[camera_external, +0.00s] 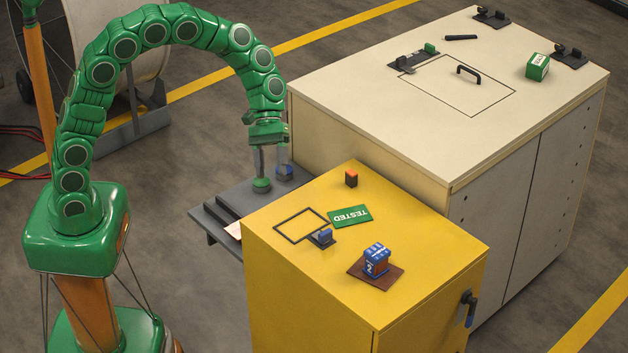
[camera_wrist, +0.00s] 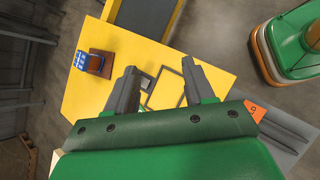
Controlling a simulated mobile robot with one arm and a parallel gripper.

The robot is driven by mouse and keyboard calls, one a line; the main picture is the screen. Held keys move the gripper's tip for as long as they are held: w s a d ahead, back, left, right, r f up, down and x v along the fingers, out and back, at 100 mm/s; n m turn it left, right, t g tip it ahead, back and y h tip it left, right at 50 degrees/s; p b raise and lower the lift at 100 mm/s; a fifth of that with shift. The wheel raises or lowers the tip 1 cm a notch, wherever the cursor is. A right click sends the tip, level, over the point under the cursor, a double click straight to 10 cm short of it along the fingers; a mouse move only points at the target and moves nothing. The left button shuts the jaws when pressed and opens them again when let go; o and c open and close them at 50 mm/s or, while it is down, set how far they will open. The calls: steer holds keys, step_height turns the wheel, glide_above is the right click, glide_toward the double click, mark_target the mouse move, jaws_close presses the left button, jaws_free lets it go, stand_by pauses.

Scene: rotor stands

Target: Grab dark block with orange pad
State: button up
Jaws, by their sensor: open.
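The small dark block with an orange pad on top (camera_external: 351,177) stands upright near the far corner of the yellow cabinet top. My gripper (camera_external: 272,172) hangs fingers down to the left of it, over the grey side shelf, clearly apart from the block. In the wrist view my gripper (camera_wrist: 160,70) shows two grey fingers spread apart, with nothing held between them. The yellow top lies beyond the fingers. I cannot make out the dark block in the wrist view; it may be hidden by the gripper.
The taller cream cabinet (camera_external: 390,130) stands close behind.

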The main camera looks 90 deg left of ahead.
steer(key=w+a+f+n+t+h, duration=0.25)
steer(key=w+a+f+n, duration=0.35)
steer(key=w+a, duration=0.5)
steer(key=n+t, duration=0.5)
glide_toward(355, 180)
steer(key=shift+w+d+r+y, duration=0.1)
steer(key=shift+w+d+y, duration=0.1)
steer(key=shift+w+d, duration=0.3)
steer(key=shift+w+d+y, duration=0.15)
steer(key=shift+w+d, duration=0.15)
steer(key=shift+d, duration=0.35)
steer(key=shift+w+a+f, duration=0.1)
steer(key=shift+a+f, duration=0.15)
steer(key=shift+a, duration=0.05)
steer(key=shift+x, duration=1.25)
steer(key=shift+s+d+x, duration=0.1)
steer(key=shift+s+x, duration=0.05)
steer(key=shift+x, duration=1.15)
steer(key=shift+s+d+x, duration=0.1)
steer(key=shift+x, duration=1.2)
steer(key=shift+c, duration=0.3)
jaws_close()
